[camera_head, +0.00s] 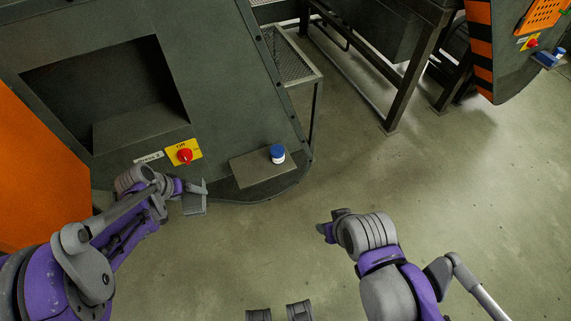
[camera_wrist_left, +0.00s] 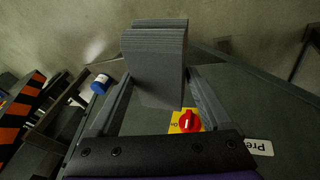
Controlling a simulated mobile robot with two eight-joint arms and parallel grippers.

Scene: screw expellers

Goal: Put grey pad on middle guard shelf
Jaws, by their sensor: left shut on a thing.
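My left gripper (camera_head: 193,190) is shut on the grey pad (camera_head: 195,204), a ribbed block. In the left wrist view the pad (camera_wrist_left: 154,60) sticks out between the two fingers. The pad is in the air, left of a small grey guard shelf (camera_head: 248,173) on the front of the near press, and apart from it. A white jar with a blue lid (camera_head: 277,154) stands on this shelf's right part; its left part is bare. My right gripper (camera_head: 326,230) is low over the floor right of the shelf; its fingers are too hidden to tell their state.
A red knob on a yellow plate (camera_head: 185,154) and a "Press 2" label (camera_head: 149,158) sit left of the shelf. An orange panel (camera_head: 35,170) is at the left. Another machine with a similar jar (camera_head: 559,53) stands far right. The floor between is clear.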

